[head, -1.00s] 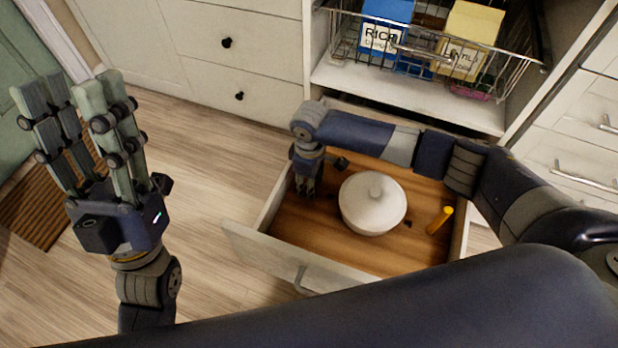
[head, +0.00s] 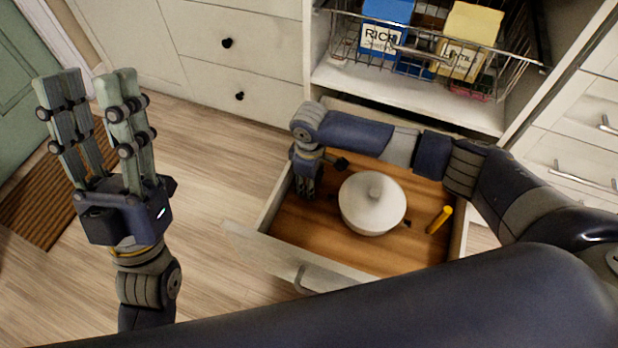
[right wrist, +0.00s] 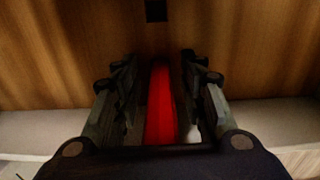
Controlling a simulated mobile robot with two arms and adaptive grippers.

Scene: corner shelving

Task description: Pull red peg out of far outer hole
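The red peg (right wrist: 160,105) shows in the right wrist view, running between the two fingers of my right gripper (right wrist: 160,70). The fingers flank it, with dark gaps on both sides, so the gripper looks open around it. In the head view, my right gripper (head: 305,190) points down into the left end of the open drawer, and the peg cannot be made out there. A dark square hole (right wrist: 156,10) lies in the wooden floor beyond the peg. My left gripper (head: 91,85) is open and empty, raised at the left, away from the drawer.
A white lidded bowl (head: 372,212) stands mid-drawer, close to my right gripper. A yellow-orange peg (head: 439,220) stands tilted at the right. The drawer's front wall (head: 290,262) borders the space. A wire basket (head: 500,62) with boxes hangs behind.

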